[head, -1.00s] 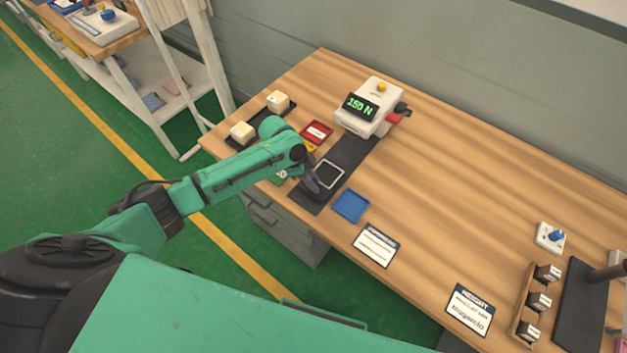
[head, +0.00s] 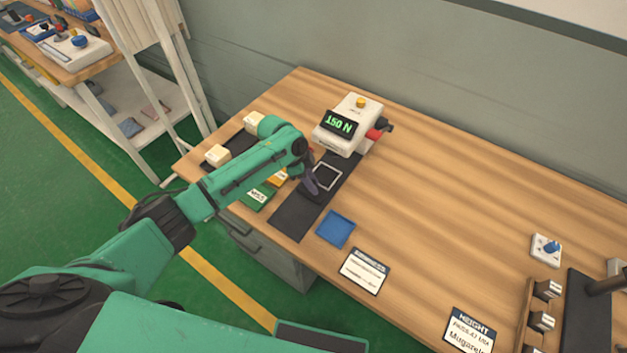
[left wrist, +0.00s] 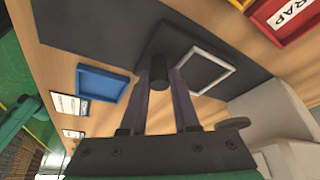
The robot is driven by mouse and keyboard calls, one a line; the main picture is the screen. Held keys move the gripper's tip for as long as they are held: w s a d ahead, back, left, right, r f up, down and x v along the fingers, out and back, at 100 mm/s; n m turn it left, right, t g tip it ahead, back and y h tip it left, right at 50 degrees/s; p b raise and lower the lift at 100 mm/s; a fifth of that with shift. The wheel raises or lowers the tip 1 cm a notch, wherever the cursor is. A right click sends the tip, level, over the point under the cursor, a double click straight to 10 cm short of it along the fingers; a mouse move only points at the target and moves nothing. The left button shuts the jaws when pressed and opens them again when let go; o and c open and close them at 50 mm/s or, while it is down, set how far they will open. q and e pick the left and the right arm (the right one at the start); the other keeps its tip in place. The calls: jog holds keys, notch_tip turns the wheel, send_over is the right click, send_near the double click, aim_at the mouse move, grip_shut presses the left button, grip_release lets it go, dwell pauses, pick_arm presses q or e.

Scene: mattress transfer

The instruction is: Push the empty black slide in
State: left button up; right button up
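The black slide carries an empty pale square frame (head: 325,177) and sits on a dark strip (head: 290,215) leading to a white device (head: 350,125) that reads 150 N. The frame also shows in the left wrist view (left wrist: 207,72). A round black knob (left wrist: 158,72) stands up beside the frame. My left gripper (head: 308,186) is at the slide's near side. In the left wrist view its two purple fingers (left wrist: 165,85) lie on either side of the knob and look closed on it. The exact contact is partly hidden. My right gripper is not in view.
A blue tray (head: 336,230) lies just right of the strip. Cream blocks (head: 217,155) and a green label tray (head: 257,197) lie to the left. A red tray (left wrist: 285,18) shows in the wrist view. The table's middle right is clear.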

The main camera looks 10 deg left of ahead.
pick_arm(q)
jog(key=o, duration=0.3)
jog(key=shift+r, duration=0.1)
jog(key=shift+w, duration=0.1)
jog(key=shift+w+d, duration=0.15)
jog(key=shift+w, duration=0.05)
jog(key=b+v, duration=0.2)
jog(key=v, duration=1.2)
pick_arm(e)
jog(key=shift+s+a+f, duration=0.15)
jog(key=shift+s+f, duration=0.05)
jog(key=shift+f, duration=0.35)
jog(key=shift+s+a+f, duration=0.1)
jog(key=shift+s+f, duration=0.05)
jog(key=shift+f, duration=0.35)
pick_arm(q)
jog(key=shift+r, duration=0.1)
